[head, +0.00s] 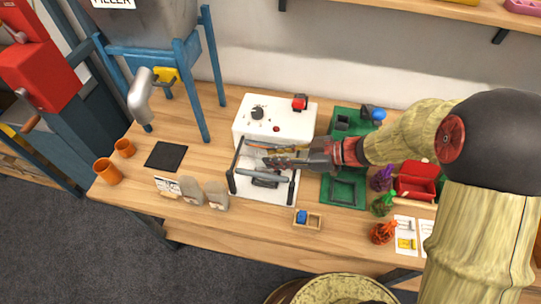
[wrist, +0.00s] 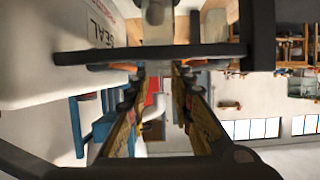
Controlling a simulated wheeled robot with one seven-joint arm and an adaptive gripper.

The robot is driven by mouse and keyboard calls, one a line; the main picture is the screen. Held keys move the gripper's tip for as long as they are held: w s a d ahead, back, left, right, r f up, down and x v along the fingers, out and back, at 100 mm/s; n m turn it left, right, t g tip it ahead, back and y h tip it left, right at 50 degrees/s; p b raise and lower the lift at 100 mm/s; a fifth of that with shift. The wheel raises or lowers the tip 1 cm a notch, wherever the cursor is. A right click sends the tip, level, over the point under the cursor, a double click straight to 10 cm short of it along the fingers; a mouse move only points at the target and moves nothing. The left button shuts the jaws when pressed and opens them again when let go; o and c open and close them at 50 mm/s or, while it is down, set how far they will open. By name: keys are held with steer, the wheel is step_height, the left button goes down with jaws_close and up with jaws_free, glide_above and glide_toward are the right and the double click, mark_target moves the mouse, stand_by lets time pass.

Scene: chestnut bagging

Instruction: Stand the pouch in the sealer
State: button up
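The sealer (head: 275,118) is a white box with a dark knob, and a dark bar frame (head: 292,190) stands over a white base in front of it. My gripper (head: 268,156) reaches in from the right, low over this frame. In the wrist view my gripper (wrist: 157,78) has its two fingers apart, with background visible between them. A dark bar (wrist: 190,52) of the frame crosses beyond the fingertips. Two grey-beige pouches (head: 190,189) (head: 216,194) stand side by side on the table, left of the sealer. My gripper partly hides the frame's inside, so I cannot tell whether a pouch is there.
A card (head: 168,186) stands beside the pouches. A black mat (head: 166,156) and orange cups (head: 107,171) lie farther left, by the filler's blue legs (head: 193,110). A small wooden tray (head: 308,220) is in front. Green trays (head: 345,188) and a red bin (head: 416,179) are right.

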steer(key=p+v, duration=0.3)
steer(key=v, duration=0.7)
steer(key=w+d+r+m+t+h, duration=0.2)
steer(key=w+d+r+t+h, duration=0.15)
steer(key=w+r, duration=0.2)
steer(key=w+d+r+m+t+h, duration=0.25)
steer(key=w+d+r+t, duration=0.2)
steer(key=w, duration=0.25)
steer(key=s+d+r+m+t+h, duration=0.2)
steer(key=d+r+m+t+h, duration=0.1)
steer(key=d+r+m+h, duration=0.45)
steer(key=s+d+r+m+g+h, duration=0.2)
steer(key=s+d+g+h, duration=0.15)
steer(key=s, duration=0.65)
steer(key=s+a+f+m+g+y, duration=0.1)
steer(key=s+a+f+g+y, duration=0.1)
steer(key=s, duration=0.6)
steer(key=s+a+f+m+g+y, duration=0.1)
steer(key=s+a+f, duration=0.1)
steer(key=s+a, duration=0.3)
steer(key=s, duration=0.3)
steer(key=shift+s+g+y, duration=0.2)
steer(key=shift+g+y, duration=0.15)
steer(key=shift+y, duration=0.05)
